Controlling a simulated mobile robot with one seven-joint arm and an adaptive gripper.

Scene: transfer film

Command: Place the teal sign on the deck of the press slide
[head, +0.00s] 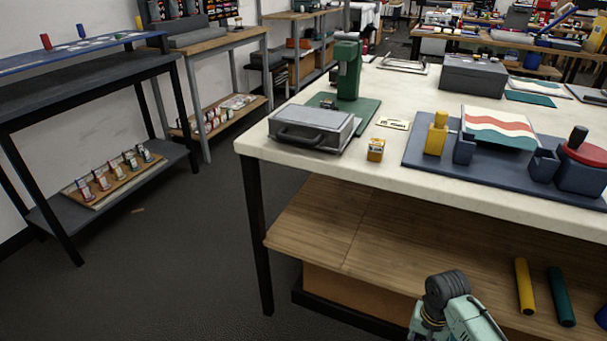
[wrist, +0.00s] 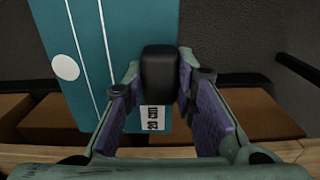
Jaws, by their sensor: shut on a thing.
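The teal sign (wrist: 135,28) shows in the wrist view, with thin white lines, a white disc and a small printed label. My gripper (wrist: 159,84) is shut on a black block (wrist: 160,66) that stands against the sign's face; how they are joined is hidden. The sign is not seen in the head view, where only part of my arm shows at the bottom right. In the head view, a grey slab with a handle (head: 318,124) lies in front of a green press (head: 347,72) on the white table. I cannot tell for certain that this slab is the press slide.
A small yellow box (head: 376,150) and a small sign (head: 392,123) lie right of the slab. A navy base (head: 490,182) farther right carries a yellow post and a tilted striped board. A wooden lower shelf (head: 380,235) is under the white tabletop (head: 262,148).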

